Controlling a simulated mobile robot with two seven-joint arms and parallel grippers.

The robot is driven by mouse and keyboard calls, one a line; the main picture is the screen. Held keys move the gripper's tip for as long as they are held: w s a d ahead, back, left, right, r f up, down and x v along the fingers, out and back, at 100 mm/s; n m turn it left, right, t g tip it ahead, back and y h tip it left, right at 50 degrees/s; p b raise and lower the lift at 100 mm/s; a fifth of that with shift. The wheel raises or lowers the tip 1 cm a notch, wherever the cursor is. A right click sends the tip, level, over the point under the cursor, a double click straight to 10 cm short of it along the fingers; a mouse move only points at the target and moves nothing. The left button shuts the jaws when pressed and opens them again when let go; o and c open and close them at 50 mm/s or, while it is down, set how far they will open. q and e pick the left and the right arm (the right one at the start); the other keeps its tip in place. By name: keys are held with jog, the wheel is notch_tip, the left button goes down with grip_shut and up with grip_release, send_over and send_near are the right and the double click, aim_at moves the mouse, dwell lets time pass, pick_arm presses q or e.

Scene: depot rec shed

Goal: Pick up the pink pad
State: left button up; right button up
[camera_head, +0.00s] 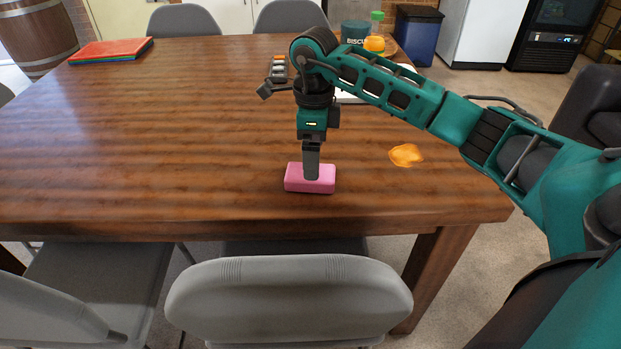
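The pink pad (296,180) lies flat on the wooden table (180,130), close to its front edge. My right gripper (311,172) points straight down at the pad, with its fingers in front of and over the pad's middle. From this angle I see one finger, and it covers part of the pad. I cannot tell whether the fingers are open or shut, or whether they touch the pad. My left gripper is not in view.
An orange spill-like patch (406,155) lies right of the pad. A dark canister (354,32) and an orange item (374,44) stand at the back. Grey chairs (290,300) line the front edge.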

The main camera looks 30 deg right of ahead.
jog(key=f, duration=0.3)
jog(key=f+b, duration=0.1)
jog(key=f, duration=0.1)
jog(key=shift+a+f, duration=0.15)
jog(key=shift+a, duration=0.2)
jog(key=c, duration=1)
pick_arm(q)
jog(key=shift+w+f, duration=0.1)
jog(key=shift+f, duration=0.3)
pick_arm(e)
jog(key=shift+c, duration=0.2)
pick_arm(q)
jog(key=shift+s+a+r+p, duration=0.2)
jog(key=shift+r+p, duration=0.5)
jog(key=shift+p, duration=0.4)
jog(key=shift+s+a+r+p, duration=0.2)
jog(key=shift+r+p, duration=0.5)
jog(key=shift+p, duration=0.35)
pick_arm(e)
notch_tip(320, 180, up, 20)
